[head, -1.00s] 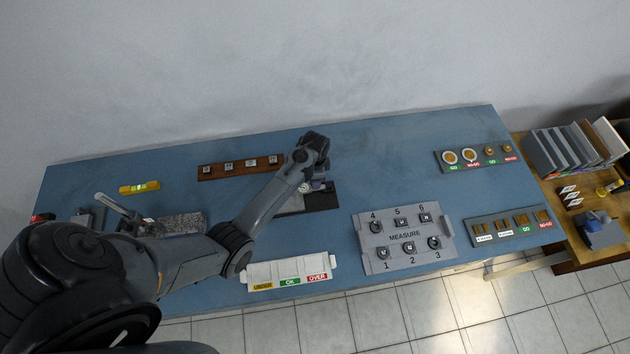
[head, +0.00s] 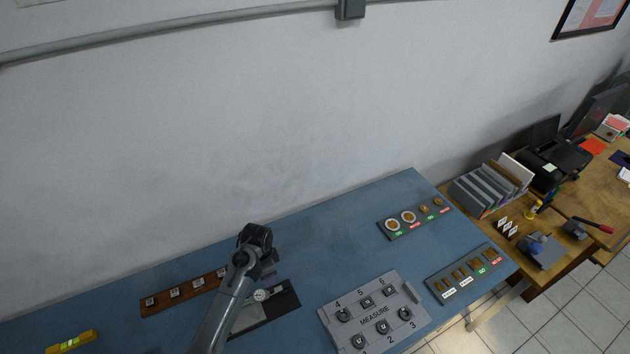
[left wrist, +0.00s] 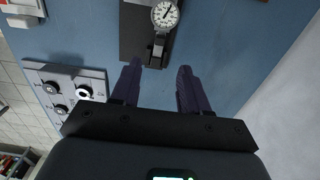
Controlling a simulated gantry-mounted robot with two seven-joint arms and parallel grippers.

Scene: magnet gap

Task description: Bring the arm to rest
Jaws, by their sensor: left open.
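My left arm comes in from the lower left in the head view, with its wrist raised above the blue bench (head: 330,225). My left gripper (left wrist: 158,85) shows in the left wrist view with its two dark fingers apart and nothing between them. Beyond the fingertips, a round white dial gauge (left wrist: 165,14) stands on a dark base plate (left wrist: 132,35). In the head view the gauge (head: 261,295) is beside my forearm, partly hidden by it. My right gripper is not in view.
A grey MEASURE board (head: 372,315) with several numbered stations lies right of the gauge. A brown rack (head: 185,292) is at the left, near a yellow level (head: 72,342). Two gauge trays (head: 413,218) (head: 469,274) lie at the right. The back middle of the bench is clear.

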